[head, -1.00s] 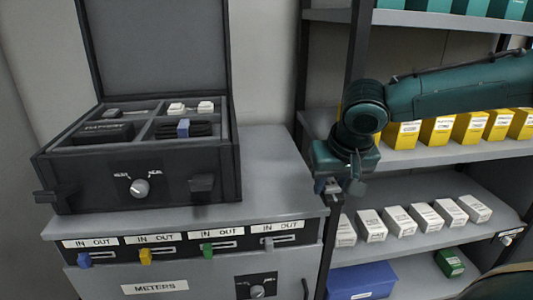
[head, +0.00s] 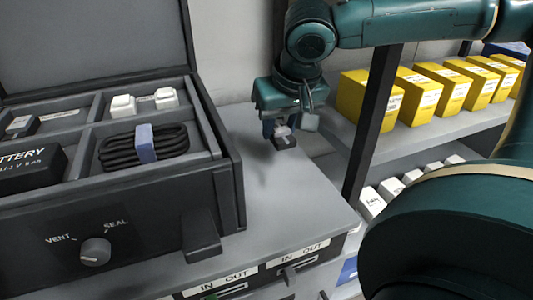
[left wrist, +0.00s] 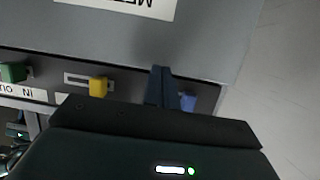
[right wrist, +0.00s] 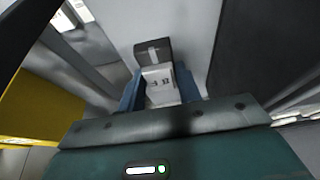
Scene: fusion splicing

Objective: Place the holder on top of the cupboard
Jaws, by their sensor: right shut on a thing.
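My right gripper (head: 281,127) is shut on the holder (head: 286,141), a small white and dark grey piece. In the right wrist view the holder (right wrist: 158,82) sits between the two blue fingers, with its dark end pointing away. The gripper hangs over the grey cupboard top (head: 300,195), right of the open case; a soft shadow lies below. I cannot tell whether the holder touches the surface. My left gripper (left wrist: 162,88) shows only in the left wrist view, its fingers together and empty, in front of the cupboard's front near a blue slider (left wrist: 188,103).
The open black case (head: 225,190) with a coiled cable and white pieces fills the cupboard's left part. A shelf post (head: 372,125) and yellow boxes (head: 410,97) stand to the right. Clear cupboard top lies between case and shelf.

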